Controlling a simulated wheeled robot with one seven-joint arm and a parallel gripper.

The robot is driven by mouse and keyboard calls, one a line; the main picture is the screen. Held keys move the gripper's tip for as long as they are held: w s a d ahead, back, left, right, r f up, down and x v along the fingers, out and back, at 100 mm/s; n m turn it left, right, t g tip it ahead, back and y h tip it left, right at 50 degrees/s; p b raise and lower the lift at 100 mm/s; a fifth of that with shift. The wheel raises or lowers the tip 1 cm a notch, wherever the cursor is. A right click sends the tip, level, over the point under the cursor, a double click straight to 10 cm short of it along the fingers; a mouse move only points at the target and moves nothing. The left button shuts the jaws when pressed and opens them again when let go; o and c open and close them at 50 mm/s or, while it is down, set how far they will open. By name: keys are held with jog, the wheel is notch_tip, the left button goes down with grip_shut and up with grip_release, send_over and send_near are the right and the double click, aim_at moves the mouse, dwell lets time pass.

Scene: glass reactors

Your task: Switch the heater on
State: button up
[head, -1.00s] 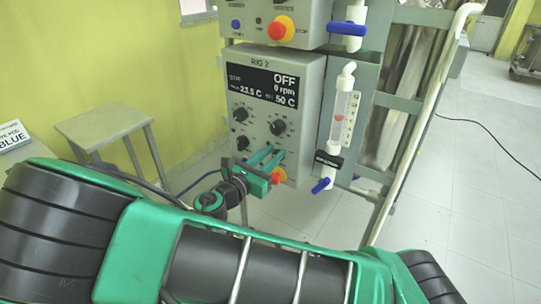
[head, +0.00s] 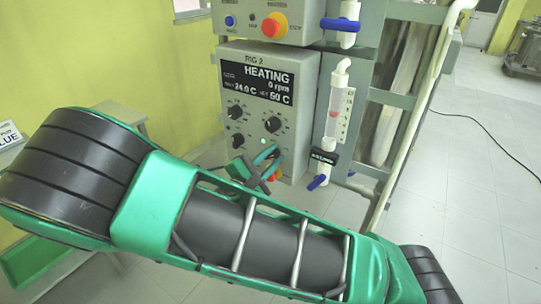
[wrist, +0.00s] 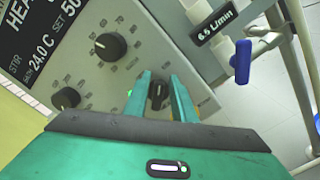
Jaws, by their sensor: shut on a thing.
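The RIG 2 control box (head: 228,65) stands at the centre of the head view. Its display (head: 262,81) reads HEATING, 0 rpm, 24.0 C and a set value that looks like 50 C. In the wrist view a small black switch knob (wrist: 157,95) sits between the two green fingers of my gripper (wrist: 159,82), which is shut on it. A green lamp (wrist: 129,93) glows just left of the fingers. In the head view my gripper (head: 268,158) is at the lower part of the panel, and the switch is hidden there.
Dial knobs (wrist: 110,46) and (wrist: 66,98) sit beside the switch. A red-and-yellow stop button (head: 274,25) is on the box above. A flow meter (head: 338,110) with a blue valve (head: 318,182) stands close at the right. Clear floor lies farther right.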

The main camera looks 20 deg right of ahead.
jog(key=shift+a+f+m, duration=0.2)
jog(key=shift+f+m, duration=0.2)
jog(key=shift+m, duration=0.5)
jog(key=o, duration=0.8)
jog(key=shift+d+r, duration=0.1)
jog(key=shift+s, duration=0.1)
jog(key=v, duration=1.1)
jog(key=shift+w, duration=0.25)
